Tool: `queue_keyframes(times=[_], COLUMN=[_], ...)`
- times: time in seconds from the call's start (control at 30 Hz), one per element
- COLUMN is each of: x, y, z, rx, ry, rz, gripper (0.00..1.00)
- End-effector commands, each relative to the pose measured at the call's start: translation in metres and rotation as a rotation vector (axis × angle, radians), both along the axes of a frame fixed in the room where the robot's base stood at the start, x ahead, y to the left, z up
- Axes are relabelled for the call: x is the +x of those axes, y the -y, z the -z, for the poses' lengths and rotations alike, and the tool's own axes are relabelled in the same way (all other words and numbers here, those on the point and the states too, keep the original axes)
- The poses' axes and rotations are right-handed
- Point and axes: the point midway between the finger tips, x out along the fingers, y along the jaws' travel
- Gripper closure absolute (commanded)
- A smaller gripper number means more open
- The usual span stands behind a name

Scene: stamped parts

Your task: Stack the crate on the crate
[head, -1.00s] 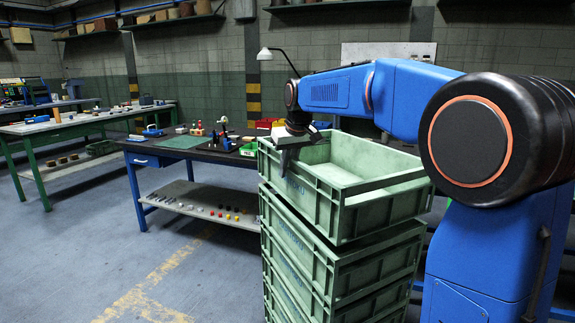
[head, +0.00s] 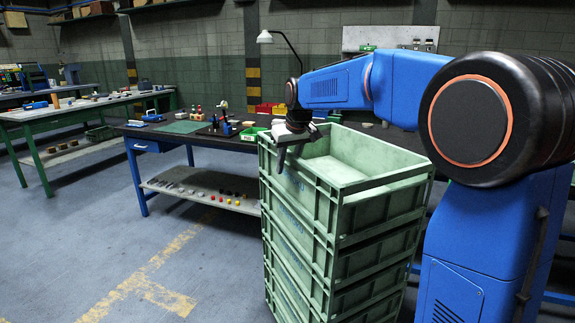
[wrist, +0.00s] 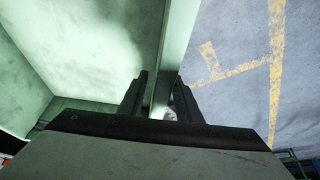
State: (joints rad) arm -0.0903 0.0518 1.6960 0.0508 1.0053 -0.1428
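The top crate (head: 384,184), green and open-topped, sits level on a stack of like green crates (head: 350,265); I see no clear gap between it and the crate below. It looks empty. My gripper (head: 281,158) is at its left rim, pointing down. In the wrist view my gripper (wrist: 160,98) has one finger on each side of the crate's wall (wrist: 172,45), close against it, and looks shut on it. The inner finger is hidden in the head view.
A dark-topped workbench (head: 225,146) with small items and a lower shelf stands behind and left of the stack. A green-legged bench (head: 80,113) is farther left. The floor (head: 80,245) left of the stack is clear, with worn yellow lines.

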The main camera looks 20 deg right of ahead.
Motion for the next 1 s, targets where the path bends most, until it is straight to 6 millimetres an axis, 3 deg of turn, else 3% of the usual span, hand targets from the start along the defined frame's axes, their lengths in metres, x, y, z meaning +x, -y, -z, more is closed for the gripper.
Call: queue_keyframes(times=[0.27,0.8,1.0], x=[-0.002,-0.036,-0.043], y=[0.0,0.007,0.009], z=[-0.007,-0.092,-0.109], rx=[0.0,0.0,0.0], ry=[0.0,0.002,0.001], rz=[0.0,0.0,0.0], gripper=[0.69,0.69,0.69])
